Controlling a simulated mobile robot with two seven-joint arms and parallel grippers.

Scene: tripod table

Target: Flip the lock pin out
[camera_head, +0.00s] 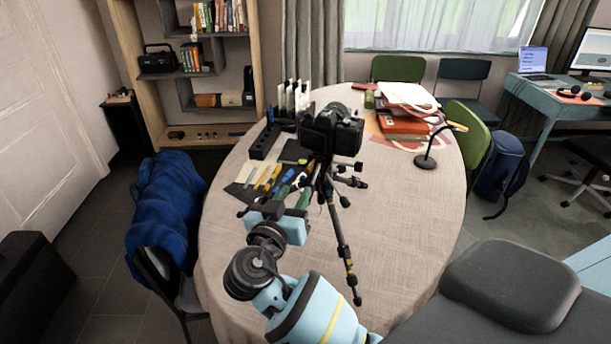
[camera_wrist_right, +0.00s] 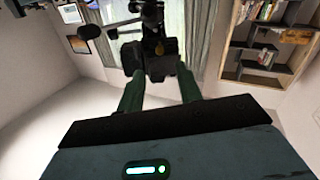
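A black tripod (camera_head: 341,240) stands on the table with a black camera (camera_head: 331,132) on top. In the right wrist view, dark tripod parts (camera_wrist_right: 150,62) show just beyond and between my finger tips. A small brass-coloured piece (camera_wrist_right: 160,48) shows there; I cannot tell if it is the lock pin. My right gripper (camera_head: 297,193) is at the tripod's left side, below the camera. In the right wrist view its two green fingers (camera_wrist_right: 160,82) are spread apart, with no clear grip on anything. My left gripper is not in view.
The oval table (camera_head: 400,215) has free cloth to the tripod's right. Screwdrivers and other tools lie on a dark mat (camera_head: 236,191) left of the tripod. A black holder (camera_head: 264,142), a pile of folders (camera_head: 403,122) and a desk lamp (camera_head: 425,161) stand further back.

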